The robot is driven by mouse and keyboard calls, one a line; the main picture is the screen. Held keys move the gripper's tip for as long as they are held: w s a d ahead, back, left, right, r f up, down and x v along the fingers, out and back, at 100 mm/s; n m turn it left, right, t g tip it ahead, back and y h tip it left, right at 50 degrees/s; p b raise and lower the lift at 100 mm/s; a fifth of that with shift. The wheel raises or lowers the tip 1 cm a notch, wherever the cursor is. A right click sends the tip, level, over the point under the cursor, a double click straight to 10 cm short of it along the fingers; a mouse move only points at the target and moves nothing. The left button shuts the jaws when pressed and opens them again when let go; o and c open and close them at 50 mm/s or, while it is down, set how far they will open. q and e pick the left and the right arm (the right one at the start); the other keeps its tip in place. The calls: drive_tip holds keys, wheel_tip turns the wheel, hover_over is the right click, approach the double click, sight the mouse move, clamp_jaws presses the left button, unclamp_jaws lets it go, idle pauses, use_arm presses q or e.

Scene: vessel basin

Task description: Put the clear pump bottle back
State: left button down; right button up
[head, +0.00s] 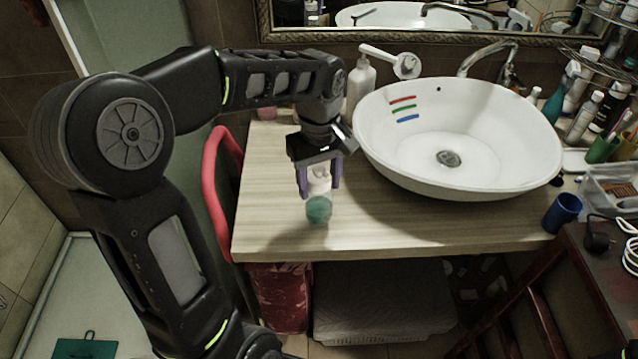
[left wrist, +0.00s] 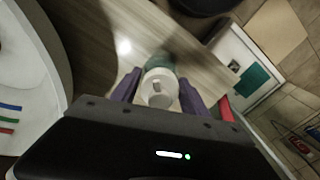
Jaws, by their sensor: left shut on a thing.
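The clear pump bottle (head: 319,208), with a white top and green-tinted lower part, is upright at the front left of the wooden counter. My left gripper (head: 320,180) is shut on its upper part from above. In the left wrist view the bottle's white top (left wrist: 158,88) sits between the purple fingers, with the green part beyond it. I cannot tell whether its base touches the counter. My right gripper is not in view.
A white basin (head: 470,185) with coloured stripes fills the counter's middle. A white pump bottle (head: 361,82) stands behind my gripper. A blue cup (head: 562,213) and several bottles are at the right. The counter (head: 268,215) is bare around the held bottle.

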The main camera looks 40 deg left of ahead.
sight(319, 168)
use_arm(q)
drive_tip(key=shift+f, duration=0.55)
drive_tip(key=shift+f, duration=0.1)
drive_tip(key=c, duration=0.6)
unclamp_jaws()
wheel_tip(319, 168, up, 8)
drive_tip(key=shift+r, duration=0.1)
wheel_tip(319, 168, up, 4)
drive_tip(key=shift+r+p, duration=0.1)
drive_tip(key=shift+p, duration=0.65)
